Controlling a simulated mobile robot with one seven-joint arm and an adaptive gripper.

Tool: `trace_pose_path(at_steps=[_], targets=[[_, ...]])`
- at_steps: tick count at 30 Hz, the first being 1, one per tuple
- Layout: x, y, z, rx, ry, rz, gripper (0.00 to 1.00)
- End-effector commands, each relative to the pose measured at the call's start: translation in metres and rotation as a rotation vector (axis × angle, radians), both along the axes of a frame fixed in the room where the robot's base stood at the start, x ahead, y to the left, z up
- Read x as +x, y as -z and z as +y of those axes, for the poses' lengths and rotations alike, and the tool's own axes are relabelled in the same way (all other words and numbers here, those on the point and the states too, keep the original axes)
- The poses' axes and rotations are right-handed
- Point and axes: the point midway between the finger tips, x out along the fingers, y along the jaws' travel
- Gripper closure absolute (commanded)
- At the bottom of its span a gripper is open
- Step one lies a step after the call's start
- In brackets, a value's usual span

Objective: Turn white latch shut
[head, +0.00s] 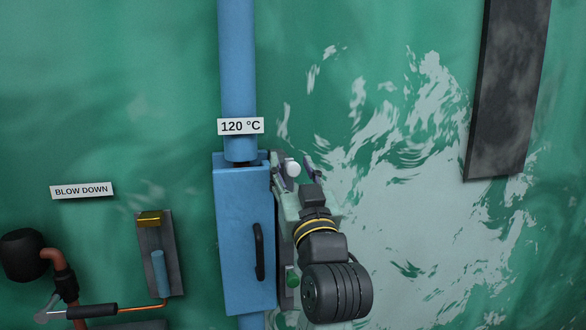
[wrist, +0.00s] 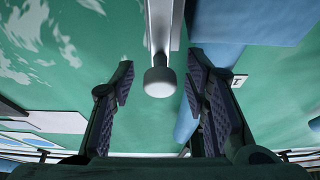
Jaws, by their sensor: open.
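The white latch (head: 292,168) shows as a small pale round knob just right of the blue box, partly hidden by my gripper. In the wrist view its whitish round end (wrist: 159,82) sits on a light grey bar that runs to the top edge. My gripper (head: 299,171) is open at the latch, with its fingers pointing up the picture. In the wrist view my gripper (wrist: 160,86) has one finger on each side of the knob, with a visible gap on both sides. I see no contact. How the latch meets its catch is hidden.
A blue box (head: 240,240) with a black handle (head: 259,252) stands close left of my gripper, under a blue pipe (head: 237,60) with a "120 °C" label (head: 240,126). A dark slab (head: 507,90) is at upper right. Copper pipework (head: 62,262) is at lower left. The wall right of my arm is clear.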

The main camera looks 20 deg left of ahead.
Motion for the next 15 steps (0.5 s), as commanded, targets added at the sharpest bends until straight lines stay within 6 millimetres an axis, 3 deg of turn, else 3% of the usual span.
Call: trace_pose_path(at_steps=[15], targets=[[-0.0004, -0.0002, -0.0001, 0.0, 0.0, 0.0, 0.91]])
